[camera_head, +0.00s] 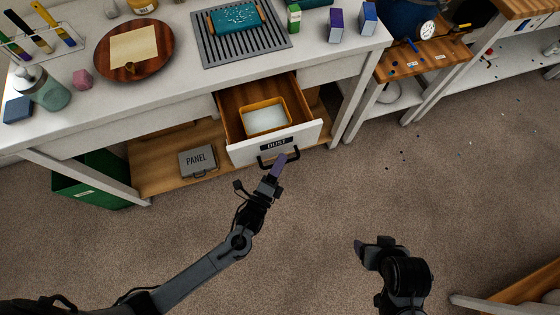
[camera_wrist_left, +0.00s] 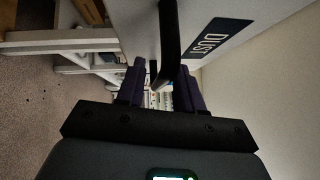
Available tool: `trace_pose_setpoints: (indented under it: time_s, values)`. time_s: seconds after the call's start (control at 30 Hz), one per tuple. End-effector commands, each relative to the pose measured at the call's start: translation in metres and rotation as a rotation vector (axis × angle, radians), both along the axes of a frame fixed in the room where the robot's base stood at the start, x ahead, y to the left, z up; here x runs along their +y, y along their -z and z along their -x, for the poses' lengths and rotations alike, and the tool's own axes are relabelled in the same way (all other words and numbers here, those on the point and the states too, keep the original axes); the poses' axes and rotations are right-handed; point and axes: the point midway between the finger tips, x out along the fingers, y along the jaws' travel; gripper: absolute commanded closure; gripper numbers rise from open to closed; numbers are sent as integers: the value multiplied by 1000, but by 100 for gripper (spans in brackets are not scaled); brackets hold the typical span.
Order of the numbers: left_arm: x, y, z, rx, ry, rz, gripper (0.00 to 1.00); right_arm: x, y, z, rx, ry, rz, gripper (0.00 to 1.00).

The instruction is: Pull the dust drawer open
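The dust drawer (camera_head: 292,139), white-fronted with a DUST label (camera_head: 276,144) and a black bar handle (camera_head: 264,162), stands pulled out from under the white table. The label also shows in the left wrist view (camera_wrist_left: 219,37). My left gripper (camera_head: 279,165) is at the handle's right part. In the left wrist view its two purple fingers (camera_wrist_left: 160,88) stand apart, with the handle (camera_wrist_left: 169,42) running in line with the gap between them. A gap shows beside the bar; contact is unclear. My right gripper (camera_head: 359,246) hangs over the floor, away from the drawer; its opening is hidden.
A yellow-rimmed tray (camera_head: 265,117) lies inside the drawer. A grey PANEL case (camera_head: 198,161) sits on the lower shelf to the left, near a green bin (camera_head: 88,184). A table leg (camera_head: 350,112) stands right of the drawer. The carpet in front is clear.

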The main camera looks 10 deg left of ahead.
Motion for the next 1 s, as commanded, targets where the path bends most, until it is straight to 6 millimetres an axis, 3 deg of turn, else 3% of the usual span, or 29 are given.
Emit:
trace_pose_setpoints:
  time_s: [0.6, 1.0]
  values:
    - [21, 12, 87, 2, 1, -1, 64, 2, -8, 0, 0, 5, -7, 26]
    - [24, 13, 101, -1, 0, 1, 64, 0, -8, 0, 0, 1, -1, 26]
